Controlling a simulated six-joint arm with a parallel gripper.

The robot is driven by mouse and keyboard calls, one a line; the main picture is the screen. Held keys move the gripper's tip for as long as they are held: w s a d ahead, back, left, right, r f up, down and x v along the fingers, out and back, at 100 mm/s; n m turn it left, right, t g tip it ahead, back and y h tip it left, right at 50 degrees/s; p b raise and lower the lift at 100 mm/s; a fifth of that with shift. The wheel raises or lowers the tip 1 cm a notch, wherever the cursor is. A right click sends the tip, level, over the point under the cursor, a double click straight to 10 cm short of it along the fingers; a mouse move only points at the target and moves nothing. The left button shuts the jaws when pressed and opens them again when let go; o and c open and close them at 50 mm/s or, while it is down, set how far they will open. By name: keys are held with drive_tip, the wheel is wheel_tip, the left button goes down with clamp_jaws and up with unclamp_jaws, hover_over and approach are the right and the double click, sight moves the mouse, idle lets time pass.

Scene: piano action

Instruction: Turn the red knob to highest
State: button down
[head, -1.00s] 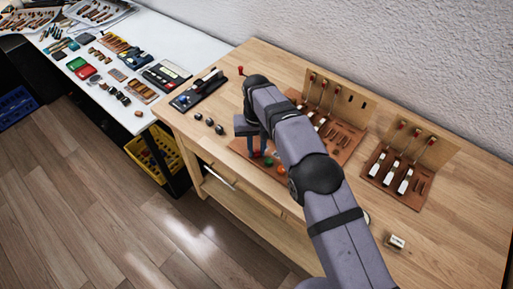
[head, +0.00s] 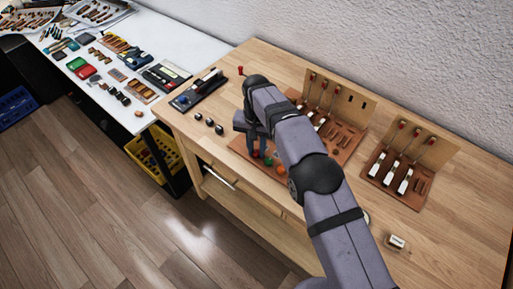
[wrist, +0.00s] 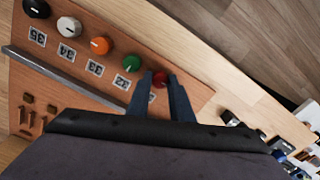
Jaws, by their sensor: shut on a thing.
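The red knob (wrist: 159,80) is at the right end of a row of coloured knobs in the wrist view. My gripper (wrist: 160,77) is shut on it, with one dark finger on each side. The fingers and palm hide part of the knob and most of its label. The knob's pointer mark cannot be made out. In the head view my gripper (head: 256,146) is down at the brown knob board (head: 240,145), partly hidden by my own arm.
A green knob (wrist: 131,63) sits close beside my left finger in the wrist view. Small dark pieces (head: 209,122) lie left of my gripper. Racks of hammers stand behind.

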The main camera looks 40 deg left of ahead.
sight(257, 152)
drive_tip(key=c, duration=1.8)
unclamp_jaws()
drive_tip(key=shift+c, duration=0.2)
drive_tip(key=shift+r, duration=0.1)
drive_tip(key=shift+r+b, duration=0.7)
drive_tip(key=shift+r, duration=2.95)
